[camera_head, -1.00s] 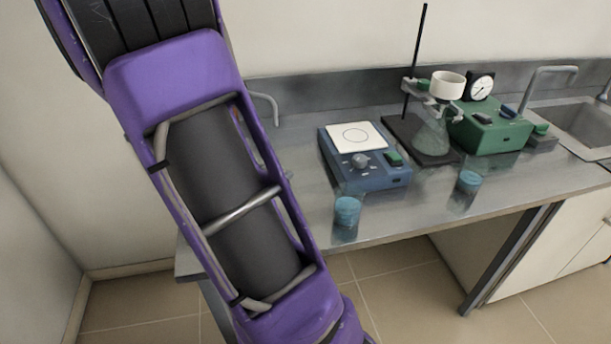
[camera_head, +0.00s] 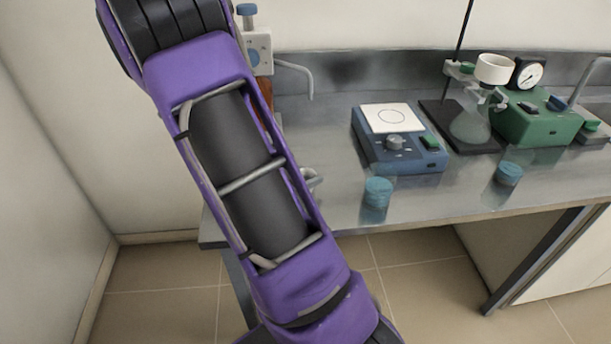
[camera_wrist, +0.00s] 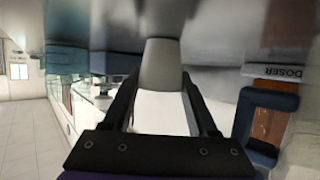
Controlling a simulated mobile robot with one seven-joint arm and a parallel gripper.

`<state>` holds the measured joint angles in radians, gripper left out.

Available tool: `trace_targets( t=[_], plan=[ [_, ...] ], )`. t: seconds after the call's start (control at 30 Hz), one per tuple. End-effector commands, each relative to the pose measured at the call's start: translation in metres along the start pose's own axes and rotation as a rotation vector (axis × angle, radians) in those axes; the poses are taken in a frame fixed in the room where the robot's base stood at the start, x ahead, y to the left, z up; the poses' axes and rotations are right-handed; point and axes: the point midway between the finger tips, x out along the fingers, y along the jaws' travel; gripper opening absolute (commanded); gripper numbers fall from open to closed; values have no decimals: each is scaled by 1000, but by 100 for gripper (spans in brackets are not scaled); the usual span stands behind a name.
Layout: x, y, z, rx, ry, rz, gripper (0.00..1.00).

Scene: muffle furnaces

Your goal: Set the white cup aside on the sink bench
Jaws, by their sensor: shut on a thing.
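My gripper (camera_wrist: 161,80) shows in the wrist view, its two dark fingers shut on a pale grey-white thing between them, which looks like the white cup (camera_wrist: 161,62). The cup's far end is close to a grey metal surface; I cannot tell whether it touches. In the head view my purple arm reaches down across the left end of the sink bench (camera_head: 340,180) and hides the gripper. A small pale shape shows just right of the arm there, too little to identify.
A blue hotplate (camera_head: 402,158), two blue-filled beakers (camera_head: 377,192) (camera_head: 508,174), a flask with white funnel (camera_head: 494,69) and a green pump (camera_head: 540,121) stand on the bench. A dispenser (camera_head: 258,50) stands behind my arm. Its "DOSER" label (camera_wrist: 280,71) shows in the wrist view.

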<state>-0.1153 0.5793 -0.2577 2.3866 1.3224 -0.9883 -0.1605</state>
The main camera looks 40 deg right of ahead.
Motion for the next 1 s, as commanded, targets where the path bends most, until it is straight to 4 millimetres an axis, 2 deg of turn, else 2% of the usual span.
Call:
trace_targets(
  t=[0.03,0.1,0.47,0.57,0.8,1.0],
  plan=[
    [1,0,2,0,0,0,61],
    [0,0,1,0,0,0,71],
    [-2,0,-4,0,0,0,71],
    [-14,-1,-3,-1,-1,-4,71],
    [-66,-1,-4,-2,-1,-6,71],
    [-103,-2,-4,-1,1,-4,71]
  ],
)
